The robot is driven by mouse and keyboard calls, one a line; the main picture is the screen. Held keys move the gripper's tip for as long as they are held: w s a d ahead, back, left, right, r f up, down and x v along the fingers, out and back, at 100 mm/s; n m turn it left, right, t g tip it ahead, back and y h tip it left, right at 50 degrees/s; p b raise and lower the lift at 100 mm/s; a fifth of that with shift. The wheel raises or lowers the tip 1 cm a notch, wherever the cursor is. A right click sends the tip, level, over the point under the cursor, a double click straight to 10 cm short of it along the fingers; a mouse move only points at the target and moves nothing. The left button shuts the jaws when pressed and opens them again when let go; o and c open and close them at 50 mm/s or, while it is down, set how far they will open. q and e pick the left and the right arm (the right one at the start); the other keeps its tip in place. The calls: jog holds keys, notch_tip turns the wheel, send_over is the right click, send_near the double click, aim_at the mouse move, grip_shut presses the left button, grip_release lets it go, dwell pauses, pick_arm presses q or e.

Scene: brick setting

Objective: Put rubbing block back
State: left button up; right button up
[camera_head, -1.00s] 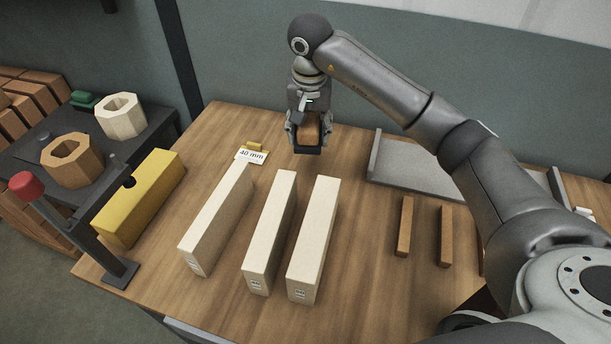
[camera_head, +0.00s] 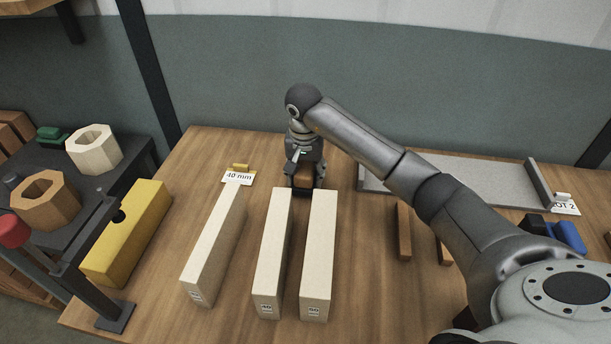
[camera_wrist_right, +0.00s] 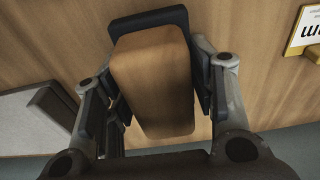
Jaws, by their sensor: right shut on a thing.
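My right gripper (camera_head: 305,184) is shut on the rubbing block, a brown wooden block with a dark pad on one side. The block (camera_head: 304,179) shows just beyond the far ends of two pale bars. In the right wrist view the block (camera_wrist_right: 153,82) sits between the two fingers (camera_wrist_right: 158,100). Whether its underside touches the table (camera_head: 226,270) cannot be told. My left gripper is not in view.
Pale bars (camera_head: 272,255) lie on the table in front of the gripper. A "40 mm" card (camera_head: 238,178) stands left of it, and a yellow block (camera_head: 128,235) further left. A grey tray (camera_head: 455,184) is at the right, with thin brown strips (camera_head: 403,232) before it.

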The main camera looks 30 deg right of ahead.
aim_at(305, 169)
jog(key=shift+d+f, duration=0.1)
jog(key=shift+f, duration=0.5)
jog(key=shift+f, duration=0.15)
jog(key=o, duration=1.3)
jog(key=shift+o, duration=0.2)
jog(key=r, duration=0.4)
jog(key=r+b, duration=0.1)
jog(key=r, duration=0.3)
jog(key=s+a+r, duration=0.1)
jog(key=r, duration=0.3)
jog(key=shift+s+r, duration=0.1)
